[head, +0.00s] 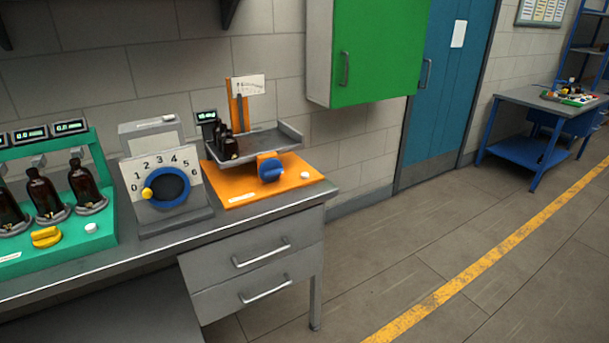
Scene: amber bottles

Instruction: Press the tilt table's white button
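The tilt table has an orange base (242,197) near the right end of the grey workbench. A grey tray (268,140) is mounted above the base and looks slightly tilted. Small dark bottles (226,145) stand at the tray's left side. A blue knob (271,171) sits on an orange block at the base's front. The white button (305,175) is on the base's right part, right of the knob, with nothing covering it. A small green-digit display (206,116) and an orange upright post stand behind the tray. Neither of my grippers is in view.
Left of the tilt table stands a grey dial device (166,181) numbered 0 to 6. Further left, a green station (105,200) holds amber bottles, a yellow knob and another white button (90,227). A green wall cabinet (372,50) hangs behind. The floor to the right is clear.

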